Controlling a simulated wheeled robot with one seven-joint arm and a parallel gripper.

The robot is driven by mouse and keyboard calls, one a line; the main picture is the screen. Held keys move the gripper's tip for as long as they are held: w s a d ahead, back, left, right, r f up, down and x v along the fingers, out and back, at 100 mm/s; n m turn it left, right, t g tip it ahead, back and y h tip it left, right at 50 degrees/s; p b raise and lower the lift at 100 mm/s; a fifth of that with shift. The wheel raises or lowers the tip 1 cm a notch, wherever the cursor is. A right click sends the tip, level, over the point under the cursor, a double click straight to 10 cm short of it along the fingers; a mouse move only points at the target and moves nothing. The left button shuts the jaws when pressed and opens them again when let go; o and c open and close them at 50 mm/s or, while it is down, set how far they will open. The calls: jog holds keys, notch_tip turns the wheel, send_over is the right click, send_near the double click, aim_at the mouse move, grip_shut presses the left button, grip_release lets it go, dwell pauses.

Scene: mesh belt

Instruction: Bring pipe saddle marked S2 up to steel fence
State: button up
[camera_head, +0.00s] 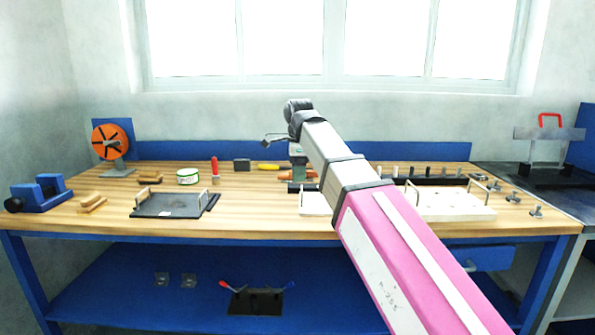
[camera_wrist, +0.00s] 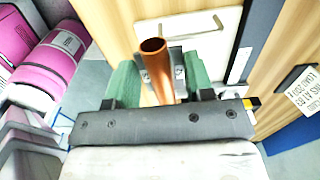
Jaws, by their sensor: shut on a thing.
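My gripper (camera_wrist: 158,82) has green fingers shut on a piece with a copper-coloured tube (camera_wrist: 154,48) and a grey metal plate with holes (camera_wrist: 179,66); I take it to be the pipe saddle. No S2 mark is legible. The tube's open end faces the wrist camera. In the head view my gripper (camera_head: 298,162) is over the middle of the bench, partly behind my arm, with copper colour beside it. A steel plate with a red handle (camera_head: 549,133) stands at the far right; I cannot tell whether it is the steel fence.
A white board (camera_head: 315,204) lies below my gripper, partly behind my arm. A dark tray (camera_head: 170,205) lies to its left. Another white board with handles (camera_head: 455,206) and several metal knobs are at right. An orange reel (camera_head: 110,141) and blue vise (camera_head: 40,194) stand at left.

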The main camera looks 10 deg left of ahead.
aim_at(318, 196)
jog(key=shift+w+d+f, duration=0.45)
jog(key=shift+w+f, duration=0.4)
jog(key=shift+f, duration=0.05)
jog(key=shift+w+d+f, duration=0.4)
jog(key=shift+w+f, duration=0.5)
jog(key=shift+w+d+f, duration=0.45)
jog(key=shift+w+f, duration=0.4)
jog(key=shift+f, duration=0.05)
jog(key=shift+w+d+f, duration=0.15)
jog(key=shift+w+f, duration=0.05)
jog(key=shift+f, duration=0.05)
grip_shut()
jog(key=shift+w+d+f, duration=0.35)
jog(key=shift+w+f, duration=0.4)
jog(key=shift+w, duration=0.05)
jog(key=shift+w+d+f, duration=0.35)
jog(key=shift+w+f, duration=0.4)
jog(key=shift+w+d, duration=0.2)
jog(key=shift+d, duration=0.7)
jog(key=shift+w+d, duration=0.2)
jog(key=shift+d, duration=0.7)
dwell(0.5)
jog(key=o, duration=1.2)
grip_release()
